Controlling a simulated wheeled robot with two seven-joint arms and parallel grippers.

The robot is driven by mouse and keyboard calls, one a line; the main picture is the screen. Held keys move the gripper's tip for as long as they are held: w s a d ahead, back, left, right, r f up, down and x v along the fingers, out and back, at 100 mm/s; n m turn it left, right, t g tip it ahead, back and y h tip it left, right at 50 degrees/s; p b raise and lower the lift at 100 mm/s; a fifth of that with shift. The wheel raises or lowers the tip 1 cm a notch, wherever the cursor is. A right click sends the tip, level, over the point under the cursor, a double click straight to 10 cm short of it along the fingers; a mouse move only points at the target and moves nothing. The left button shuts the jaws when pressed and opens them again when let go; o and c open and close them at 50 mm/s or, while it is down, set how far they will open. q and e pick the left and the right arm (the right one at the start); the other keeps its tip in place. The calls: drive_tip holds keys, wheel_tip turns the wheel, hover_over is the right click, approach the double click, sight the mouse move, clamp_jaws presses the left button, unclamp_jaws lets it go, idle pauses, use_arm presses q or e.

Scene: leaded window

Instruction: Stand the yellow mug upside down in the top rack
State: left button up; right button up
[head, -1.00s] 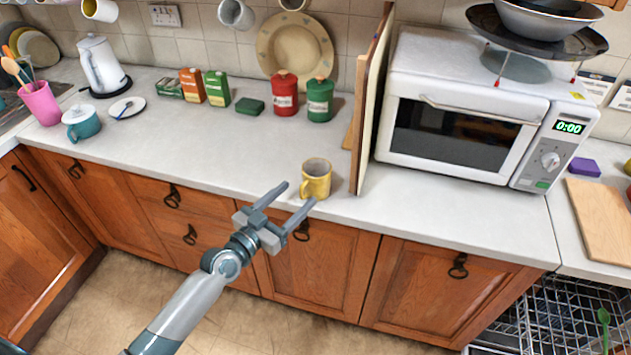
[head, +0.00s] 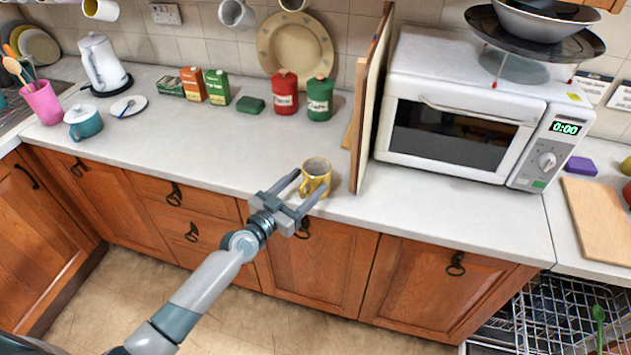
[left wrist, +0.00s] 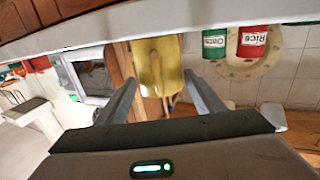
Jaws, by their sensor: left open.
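The yellow mug (head: 318,170) stands upright near the front edge of the counter, left of the upright board. My left gripper (head: 309,181) is open, with a finger on either side of the mug. In the left wrist view, the mug (left wrist: 168,62) sits ahead between the two open fingers (left wrist: 161,78), with gaps visible on both sides; its handle seems to face the gripper. At the lower right, the open dishwasher shows a wire rack (head: 560,305), partly cut off by the frame. My right gripper is not in view.
An upright wooden board (head: 371,110) and the microwave (head: 455,120) stand right of the mug. The red canister (head: 285,95) and green canister (head: 319,99) stand behind it. A cutting board (head: 603,220) lies at the far right.

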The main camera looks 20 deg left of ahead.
use_arm(q)
drive_tip(key=shift+c, duration=0.6)
drive_tip(key=c, duration=1.1)
drive_tip(key=shift+r+p, duration=0.4)
drive_tip(key=shift+r, duration=4.65)
drive_tip(key=shift+r, duration=0.1)
